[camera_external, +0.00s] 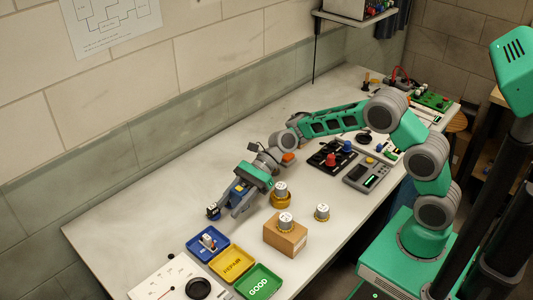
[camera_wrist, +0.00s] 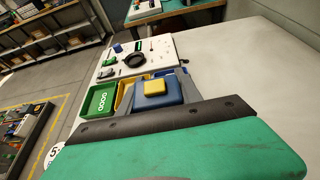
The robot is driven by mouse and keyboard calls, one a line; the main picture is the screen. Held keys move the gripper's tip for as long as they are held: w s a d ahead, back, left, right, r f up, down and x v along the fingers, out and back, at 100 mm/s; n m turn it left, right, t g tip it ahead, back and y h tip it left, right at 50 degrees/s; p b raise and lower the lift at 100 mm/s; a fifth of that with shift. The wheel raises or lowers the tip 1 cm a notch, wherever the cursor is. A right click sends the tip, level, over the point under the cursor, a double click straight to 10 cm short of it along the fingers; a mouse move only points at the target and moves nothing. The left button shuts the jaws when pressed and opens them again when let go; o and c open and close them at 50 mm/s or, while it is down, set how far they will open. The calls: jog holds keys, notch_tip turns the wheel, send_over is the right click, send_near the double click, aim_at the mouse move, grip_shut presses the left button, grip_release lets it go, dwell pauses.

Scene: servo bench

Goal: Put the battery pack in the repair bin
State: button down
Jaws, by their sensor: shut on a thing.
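My gripper (camera_external: 238,199) is above the left part of the bench, behind the row of bins. It is shut on a blue block with a yellow top, which I take to be the battery pack (camera_wrist: 154,88); its blue side also shows at the fingers in the external view (camera_external: 237,187). The yellow repair bin (camera_external: 231,265) lies between the blue and green bins, in front of my gripper and a little to its left. It looks empty in the external view. In the wrist view the repair bin (camera_wrist: 124,96) is partly hidden by a finger and the block.
The blue bin (camera_external: 196,248) holds a small white-topped part. The green GOOD bin (camera_external: 259,283) looks empty. A dark part with a white top (camera_external: 213,211) stands left of my gripper. A cardboard box (camera_external: 285,238) with a round part on top and another round part (camera_external: 322,212) stand to the right.

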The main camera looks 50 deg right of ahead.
notch_tip(320, 180, up, 7)
jog(key=s+a, duration=0.2)
jog(key=a, duration=0.1)
jog(key=s+r+n+g, duration=0.1)
jog(key=s+r, duration=0.4)
jog(key=s, duration=0.6)
jog(key=m+t, duration=0.1)
send_over(217, 267)
jog(key=f, duration=1.4)
jog(key=shift+s+d+f, duration=0.1)
jog(key=shift+d, duration=0.1)
jog(key=shift+a+f, duration=0.15)
jog(key=shift+f, duration=0.15)
jog(key=shift+w+f, duration=0.2)
jog(key=shift+f, duration=1.35)
jog(key=shift+f, duration=0.15)
